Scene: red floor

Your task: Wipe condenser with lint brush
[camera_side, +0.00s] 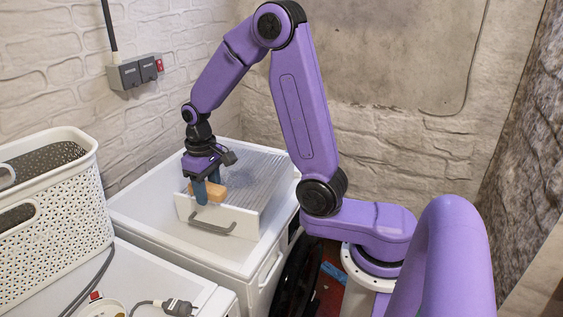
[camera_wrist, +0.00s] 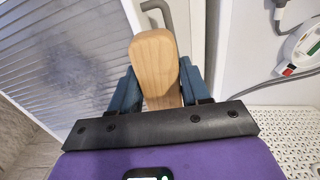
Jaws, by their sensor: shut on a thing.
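My gripper (camera_side: 208,191) has blue fingers and points down over the white machine top. It is shut on the wooden handle of the lint brush (camera_side: 212,192). In the wrist view the light wood handle (camera_wrist: 154,62) sits between the two blue fingers; the bristle side is hidden. The condenser (camera_side: 247,186) is a white box with a finned grey top and a grey handle on its front. It lies on the machine, and the brush is at its front left end. I cannot tell whether the brush touches it. In the wrist view the condenser's fins (camera_wrist: 70,60) are left of the brush.
The condenser rests on a white machine (camera_side: 150,212). A white perforated basket (camera_side: 60,235) stands at the left. A cable reel (camera_side: 103,309) and a plug (camera_side: 178,306) lie on the nearer white surface. A wall socket (camera_side: 135,71) is behind.

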